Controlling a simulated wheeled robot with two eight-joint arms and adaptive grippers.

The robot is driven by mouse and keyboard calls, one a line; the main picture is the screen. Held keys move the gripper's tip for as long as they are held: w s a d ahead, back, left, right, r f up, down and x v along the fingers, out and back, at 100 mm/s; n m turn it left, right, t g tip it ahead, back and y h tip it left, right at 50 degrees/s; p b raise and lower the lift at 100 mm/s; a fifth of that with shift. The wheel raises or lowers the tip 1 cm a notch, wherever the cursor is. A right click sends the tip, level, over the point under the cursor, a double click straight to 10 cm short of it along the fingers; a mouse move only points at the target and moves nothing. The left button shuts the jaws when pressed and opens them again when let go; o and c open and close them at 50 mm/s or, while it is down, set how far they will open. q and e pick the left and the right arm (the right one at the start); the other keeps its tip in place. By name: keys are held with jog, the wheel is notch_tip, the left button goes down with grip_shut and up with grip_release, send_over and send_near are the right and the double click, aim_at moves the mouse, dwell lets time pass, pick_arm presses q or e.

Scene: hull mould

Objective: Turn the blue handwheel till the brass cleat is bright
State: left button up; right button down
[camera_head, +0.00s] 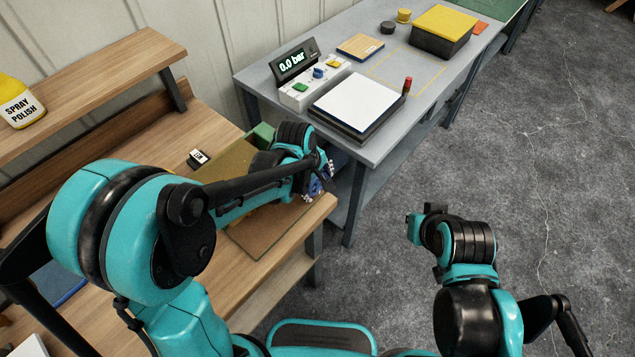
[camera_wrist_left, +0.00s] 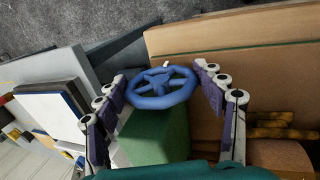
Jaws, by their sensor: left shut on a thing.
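The blue handwheel (camera_wrist_left: 163,88) shows in the left wrist view, in front of a green body (camera_wrist_left: 155,137). My left gripper (camera_wrist_left: 164,92) has a finger on each side of the wheel and is shut on its rim. In the head view my left gripper (camera_head: 320,178) is at the right end of the wooden bench, and its wrist hides most of the wheel (camera_head: 314,192). I cannot pick out the brass cleat for certain in either view. My right gripper (camera_head: 430,215) hangs over the floor, away from everything; its fingers are too unclear to judge.
The wooden bench (camera_head: 205,125) carries a small black-and-white labelled item (camera_head: 197,158). On its shelf stands a spray polish bottle (camera_head: 20,103). The grey table (camera_head: 375,149) holds a display reading 0.0 bar (camera_head: 293,62), a white-topped block (camera_head: 358,103) and a yellow-lidded box (camera_head: 443,27). Floor at right is clear.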

pick_arm(q)
jog(key=t+h+b, duration=0.1)
jog(key=t, duration=0.1)
jog(key=t+h+b, duration=0.1)
jog(key=b, duration=0.1)
jog(key=shift+s+a+f+t+h, duration=0.2)
jog(key=shift+f+t+h, duration=0.15)
jog(key=shift+t+h, duration=0.05)
jog(key=shift+r+t+b, duration=0.2)
jog(key=shift+t+b, duration=0.1)
jog(key=shift+b, duration=0.2)
jog(key=shift+d+r, duration=0.1)
jog(key=shift+c, duration=0.2)
jog(key=o, duration=1)
jog(key=shift+c, duration=0.2)
jog(key=v, duration=1.2)
jog(key=shift+a, duration=0.25)
